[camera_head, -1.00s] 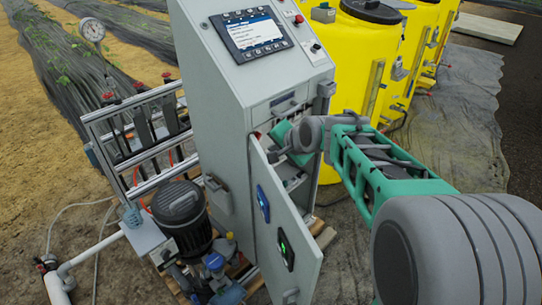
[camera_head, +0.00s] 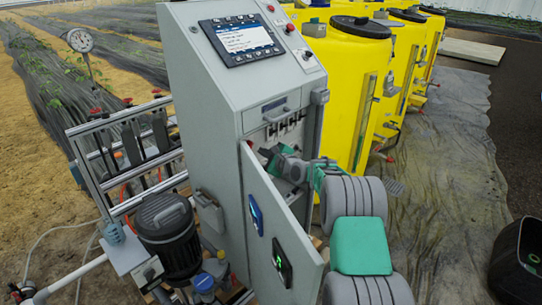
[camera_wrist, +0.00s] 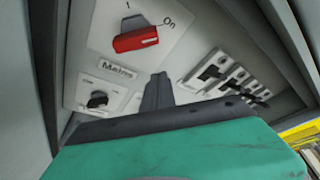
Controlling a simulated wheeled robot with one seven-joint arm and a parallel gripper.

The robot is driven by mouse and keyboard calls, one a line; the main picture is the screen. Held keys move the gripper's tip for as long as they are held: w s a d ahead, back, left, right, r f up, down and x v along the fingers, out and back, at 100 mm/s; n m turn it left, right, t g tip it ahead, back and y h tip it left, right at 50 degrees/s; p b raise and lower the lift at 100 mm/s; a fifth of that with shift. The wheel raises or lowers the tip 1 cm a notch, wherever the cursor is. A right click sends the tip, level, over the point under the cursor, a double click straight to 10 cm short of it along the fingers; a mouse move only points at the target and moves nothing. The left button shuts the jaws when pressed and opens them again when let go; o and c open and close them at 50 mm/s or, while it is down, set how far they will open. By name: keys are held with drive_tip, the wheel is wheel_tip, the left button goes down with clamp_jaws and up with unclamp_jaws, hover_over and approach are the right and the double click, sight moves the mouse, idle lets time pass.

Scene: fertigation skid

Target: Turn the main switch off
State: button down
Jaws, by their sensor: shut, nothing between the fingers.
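The main switch (camera_wrist: 136,40) is a red rotary handle on a white plate inside the cabinet, labelled "Mains", with "On" printed to its upper right. The handle lies nearly level in the wrist view, its right end below the "On" mark. My gripper (camera_wrist: 158,88) is shut and empty, its fingertips below and slightly right of the red handle in the picture, apparently apart from it. In the head view my gripper (camera_head: 272,156) reaches in behind the open cabinet door, and the switch is hidden there.
The grey cabinet door (camera_head: 270,235) stands open left of my arm. A small black knob (camera_wrist: 97,100) sits below the switch, and a row of breakers (camera_wrist: 225,76) to its right. Yellow tanks (camera_head: 345,85) stand right of the cabinet. A black bin (camera_head: 520,260) is at the lower right.

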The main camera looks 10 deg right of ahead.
drive_tip(key=shift+s+a+r+p, duration=0.3)
drive_tip(key=shift+s+a+r, duration=0.1)
drive_tip(key=shift+a+r, duration=0.25)
drive_tip(key=shift+s+a+r+p, duration=0.25)
drive_tip(key=shift+s+a+r, duration=0.2)
drive_tip(key=shift+r, duration=0.3)
drive_tip(key=shift+a+b, duration=0.15)
drive_tip(key=shift+b, duration=0.25)
